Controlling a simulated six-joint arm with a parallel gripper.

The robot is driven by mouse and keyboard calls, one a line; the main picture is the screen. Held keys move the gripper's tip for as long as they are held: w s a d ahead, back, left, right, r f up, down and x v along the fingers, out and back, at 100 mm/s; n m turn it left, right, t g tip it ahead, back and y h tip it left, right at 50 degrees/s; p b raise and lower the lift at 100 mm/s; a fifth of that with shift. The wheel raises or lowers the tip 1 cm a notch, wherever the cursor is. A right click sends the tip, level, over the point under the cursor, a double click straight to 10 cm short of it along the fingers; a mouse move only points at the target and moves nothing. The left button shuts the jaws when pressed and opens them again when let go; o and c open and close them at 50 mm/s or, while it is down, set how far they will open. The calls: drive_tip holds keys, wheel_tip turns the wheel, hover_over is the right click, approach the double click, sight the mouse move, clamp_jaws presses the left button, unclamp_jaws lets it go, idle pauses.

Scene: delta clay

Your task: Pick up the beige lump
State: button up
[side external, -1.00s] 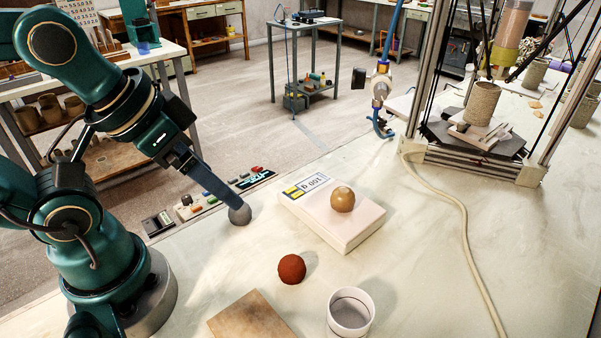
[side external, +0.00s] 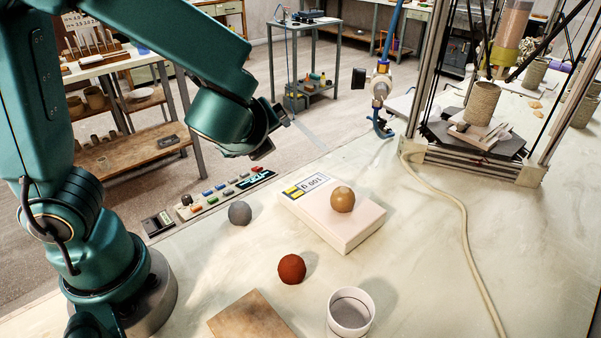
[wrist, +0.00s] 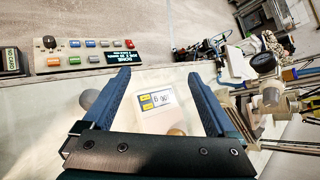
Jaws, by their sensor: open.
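The beige lump (side external: 342,199) rests on top of the white scale (side external: 345,232), whose label reads about 100 g. In the wrist view, only the top of the beige lump (wrist: 177,132) shows, above the gripper's dark body. My gripper (side external: 278,130) is raised well above the table, up and to the left of the scale in the side view. In the wrist view, the two blue fingers (wrist: 160,76) are spread wide with nothing between their tips. The scale (wrist: 150,121) appears below and between them.
A grey lump (side external: 240,213) lies left of the scale, a red-brown lump (side external: 292,269) in front. A white cup (side external: 350,314) and a wooden board (side external: 252,318) are at the near edge. A button panel (side external: 225,195) lies behind. A printer frame (side external: 475,165) stands at right.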

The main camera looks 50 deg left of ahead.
sight(339, 202)
drive_tip(key=w+d+f+m+t, duration=0.1)
drive_tip(key=d+m, duration=0.1)
drive_tip(key=d, duration=0.1)
drive_tip(key=w+d+f+m+t+h, duration=0.1)
drive_tip(key=w+d+f+m, duration=0.1)
drive_tip(key=m, duration=0.1)
drive_tip(key=w+d+f+m+t, duration=0.1)
drive_tip(key=d+m, duration=0.2)
drive_tip(key=shift+w+d+f+h, duration=0.15)
drive_tip(key=shift+w+d+h, duration=0.05)
drive_tip(key=shift+d+h, duration=0.1)
drive_tip(key=d+f+m, duration=0.2)
drive_tip(key=d+f, duration=0.1)
drive_tip(key=s+d+f+m+h, duration=0.1)
drive_tip(key=shift+s+d+f+m+t, duration=0.1)
drive_tip(key=shift+d+f+m+t, duration=0.1)
drive_tip(key=shift+d+m+t, duration=0.15)
drive_tip(key=shift+x, duration=2.4)
drive_tip(key=shift+c, duration=0.4)
clamp_jaws()
drive_tip(key=shift+r, duration=0.1)
drive_tip(key=shift+r, duration=0.1)
